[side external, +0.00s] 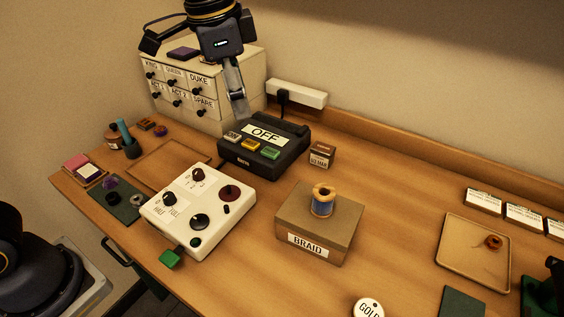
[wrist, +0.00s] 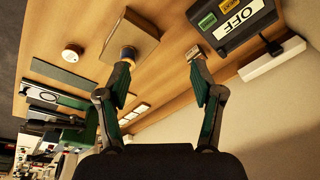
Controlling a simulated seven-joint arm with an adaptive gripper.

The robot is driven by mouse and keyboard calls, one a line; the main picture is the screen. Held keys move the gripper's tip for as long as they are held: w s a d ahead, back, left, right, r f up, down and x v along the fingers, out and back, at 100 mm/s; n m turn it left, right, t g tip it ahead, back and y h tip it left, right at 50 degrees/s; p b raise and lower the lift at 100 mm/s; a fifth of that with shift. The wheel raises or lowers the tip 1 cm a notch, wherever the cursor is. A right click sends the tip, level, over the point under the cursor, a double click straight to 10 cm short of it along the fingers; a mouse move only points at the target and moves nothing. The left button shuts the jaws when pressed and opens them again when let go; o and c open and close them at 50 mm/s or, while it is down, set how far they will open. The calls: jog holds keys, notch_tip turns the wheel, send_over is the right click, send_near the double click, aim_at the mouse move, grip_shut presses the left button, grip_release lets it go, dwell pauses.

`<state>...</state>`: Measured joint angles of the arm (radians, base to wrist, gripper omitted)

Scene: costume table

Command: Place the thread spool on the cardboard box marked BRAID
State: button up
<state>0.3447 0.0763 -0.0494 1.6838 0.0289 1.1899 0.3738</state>
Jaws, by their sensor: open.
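The thread spool (side external: 322,203), wound with blue thread between tan ends, stands upright on the top of the cardboard box marked BRAID (side external: 290,219). In the wrist view the spool (wrist: 128,53) shows small beside the left fingertip, at the edge of the box (wrist: 133,35). My gripper (side external: 239,108) is open and empty. It is up and back from the spool, by the drawer cabinet and the OFF device, apart from the box. In the wrist view its two fingers (wrist: 158,60) are spread wide with nothing between them.
The black OFF device (side external: 290,151) and white control panel (side external: 170,215) lie left of the box. A drawer cabinet (side external: 210,119) stands behind. A small brown box (side external: 321,154), a tray (side external: 455,262) and a round GOLD item (side external: 368,307) are nearby. Bare tabletop separates the box and tray.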

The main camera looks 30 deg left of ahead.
jog(key=s+a+f+n+t, duration=0.3)
jog(key=s+a+n, duration=0.5)
jog(key=s+a, duration=0.6)
jog(key=shift+s+a+f+n+y, duration=0.25)
jog(key=shift+s+f+n, duration=0.2)
jog(key=shift+s, duration=0.7)
